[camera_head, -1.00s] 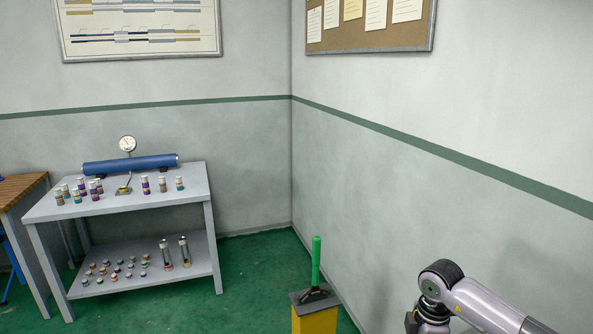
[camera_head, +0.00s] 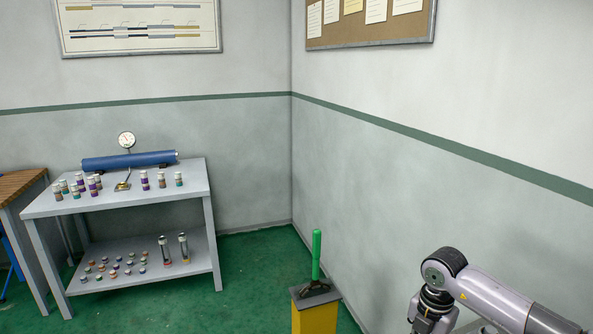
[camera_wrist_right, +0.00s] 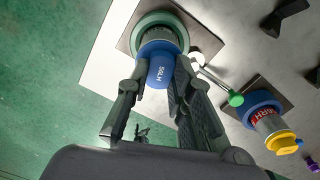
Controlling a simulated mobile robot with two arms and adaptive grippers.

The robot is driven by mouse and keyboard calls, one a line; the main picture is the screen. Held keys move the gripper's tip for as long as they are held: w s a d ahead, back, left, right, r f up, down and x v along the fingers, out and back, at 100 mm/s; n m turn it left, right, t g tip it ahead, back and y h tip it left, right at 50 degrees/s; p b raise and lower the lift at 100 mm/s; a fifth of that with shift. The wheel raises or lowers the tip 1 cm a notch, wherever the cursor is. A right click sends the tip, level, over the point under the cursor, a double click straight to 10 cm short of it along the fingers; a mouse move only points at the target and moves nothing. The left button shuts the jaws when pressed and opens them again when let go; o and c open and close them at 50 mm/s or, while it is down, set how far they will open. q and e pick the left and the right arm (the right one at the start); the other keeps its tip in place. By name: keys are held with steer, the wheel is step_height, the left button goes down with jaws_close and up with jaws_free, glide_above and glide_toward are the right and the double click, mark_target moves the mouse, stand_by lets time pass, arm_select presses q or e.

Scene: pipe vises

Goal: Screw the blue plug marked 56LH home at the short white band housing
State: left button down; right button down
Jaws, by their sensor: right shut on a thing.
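The blue plug marked 56LH (camera_wrist_right: 160,69) is in the right wrist view, between the two fingers of my right gripper (camera_wrist_right: 156,88), which is shut on it. The plug's far end meets a grey housing (camera_wrist_right: 157,33) with a green ring around its base, standing on a square dark plate. I cannot tell how deep the plug sits in it, and I cannot make out a short white band. In the head view only my right arm shows, at the lower right; its gripper is out of that frame. My left gripper is not in view.
A second housing (camera_wrist_right: 262,111) with a blue ring, red marking and yellow end stands right of the gripper. A lever with a green knob (camera_wrist_right: 235,99) lies between them. A grey rack (camera_head: 130,200) with several small cylinders and a yellow post (camera_head: 316,318) stand further off.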

steer(key=n, duration=0.2)
steer(key=n+b, duration=0.1)
steer(key=n, duration=0.1)
steer(key=n+b, duration=0.1)
steer(key=n, duration=0.1)
steer(key=shift+f+n, duration=0.25)
steer(key=shift+n, duration=0.15)
steer(key=n+b, duration=0.1)
steer(key=n, duration=0.3)
steer(key=shift+b, duration=0.4)
steer(key=n, duration=0.2)
steer(key=shift+s+r+n+b, duration=0.1)
steer(key=shift+n+b, duration=0.2)
steer(key=shift+n, duration=0.1)
steer(key=c, duration=1.5)
jaws_free()
steer(key=shift+r, duration=0.1)
